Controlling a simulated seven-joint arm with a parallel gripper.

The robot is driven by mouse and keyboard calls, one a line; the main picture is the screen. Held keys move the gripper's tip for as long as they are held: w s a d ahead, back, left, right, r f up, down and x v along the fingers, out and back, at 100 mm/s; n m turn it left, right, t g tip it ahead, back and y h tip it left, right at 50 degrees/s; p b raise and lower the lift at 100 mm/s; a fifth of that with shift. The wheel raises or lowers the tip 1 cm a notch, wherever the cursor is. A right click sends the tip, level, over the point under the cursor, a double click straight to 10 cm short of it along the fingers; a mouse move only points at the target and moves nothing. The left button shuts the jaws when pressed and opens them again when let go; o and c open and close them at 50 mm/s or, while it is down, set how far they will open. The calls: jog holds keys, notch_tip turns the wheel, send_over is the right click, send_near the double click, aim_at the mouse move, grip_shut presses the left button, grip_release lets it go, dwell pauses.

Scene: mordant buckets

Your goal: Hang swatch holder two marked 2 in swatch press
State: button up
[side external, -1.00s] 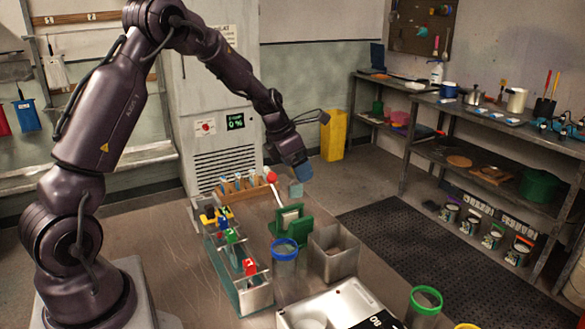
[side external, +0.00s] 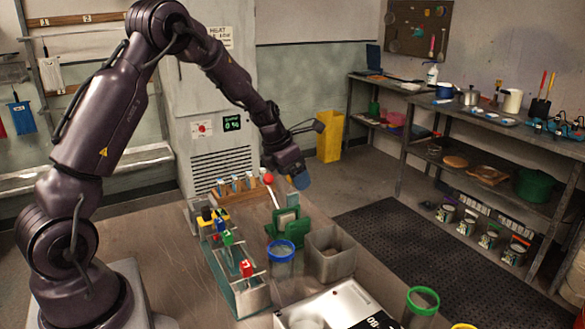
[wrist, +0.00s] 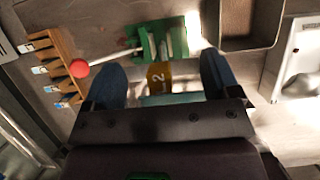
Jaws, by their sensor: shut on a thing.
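My gripper (wrist: 158,76) is shut on swatch holder two, which has a yellow tag marked 2 (wrist: 158,77) and a teal part (wrist: 170,99) between the blue fingers in the wrist view. In the side view, my gripper (side external: 300,181) is just above and behind the green swatch press (side external: 288,228). The press (wrist: 146,38) has pale pads and a white lever with a red ball (wrist: 80,68), beside my left finger. Whether the holder touches the press is hidden.
A wooden rack (wrist: 48,46) with several pieces stands left of the press in the wrist view. In the side view, a blue-rimmed beaker (side external: 281,262), an open metal bin (side external: 332,262) and a divided tray with coloured tags (side external: 250,297) stand close by.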

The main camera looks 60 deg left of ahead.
aim_at(292, 204)
jog(key=shift+f, duration=4.35)
jog(key=o, duration=0.8)
jog(key=v, duration=1.3)
jog(key=shift+f, duration=0.1)
